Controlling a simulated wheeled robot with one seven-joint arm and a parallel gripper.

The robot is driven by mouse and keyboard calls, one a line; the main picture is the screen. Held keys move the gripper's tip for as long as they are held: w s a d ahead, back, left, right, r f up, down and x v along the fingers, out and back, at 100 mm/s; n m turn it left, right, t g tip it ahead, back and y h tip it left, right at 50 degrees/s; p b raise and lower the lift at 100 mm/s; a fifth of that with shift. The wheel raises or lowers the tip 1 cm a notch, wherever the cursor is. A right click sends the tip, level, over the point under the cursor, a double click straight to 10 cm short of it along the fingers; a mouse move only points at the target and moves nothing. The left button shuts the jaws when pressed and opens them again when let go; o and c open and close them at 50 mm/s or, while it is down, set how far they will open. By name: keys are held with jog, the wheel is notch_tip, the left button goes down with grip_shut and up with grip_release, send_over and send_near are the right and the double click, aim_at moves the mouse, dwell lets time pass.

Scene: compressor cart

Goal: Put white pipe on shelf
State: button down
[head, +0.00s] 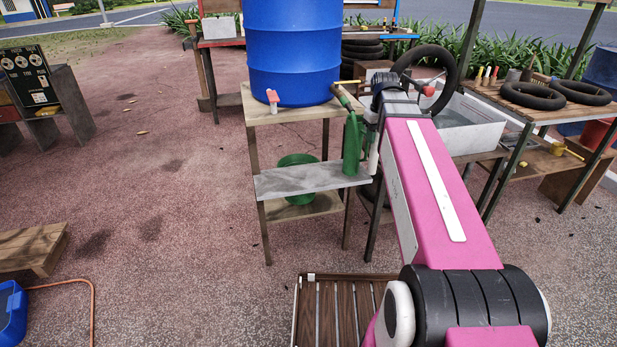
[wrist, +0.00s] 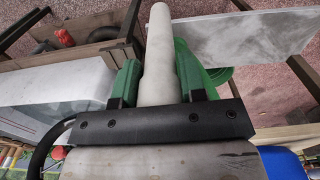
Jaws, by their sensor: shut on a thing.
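The white pipe (wrist: 160,50) stands between the two green fingers of my gripper (wrist: 157,82), which is shut on it in the wrist view. Its narrower end extends beyond the fingertips. In the head view a sliver of the pipe (head: 373,158) shows below my wrist; the fingers are hard to make out there. The grey shelf (head: 300,180) is a plank at the front of a wooden stand, left of the pipe. In the wrist view the shelf (wrist: 240,35) lies to the right of the pipe, and its visible top is bare there.
A blue barrel (head: 292,50) stands on the stand's top, with a green object (head: 352,145) hanging by its right side. A green bowl (head: 297,165) sits beneath the shelf. A white basin (head: 465,122) and a tyre bench are at right. Open ground lies left.

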jog(key=s+a+r+n, duration=0.1)
jog(key=a+n, duration=0.4)
jog(key=a, duration=0.5)
jog(key=s+a+r+n, duration=0.2)
jog(key=a+n, duration=0.3)
jog(key=a, duration=0.4)
jog(key=w+f, duration=1.1)
jog(key=shift+w+a, duration=0.15)
jog(key=shift+w, duration=0.25)
jog(key=shift+f, duration=0.15)
jog(key=c, duration=0.7)
grip_release()
notch_tip(320, 180, up, 12)
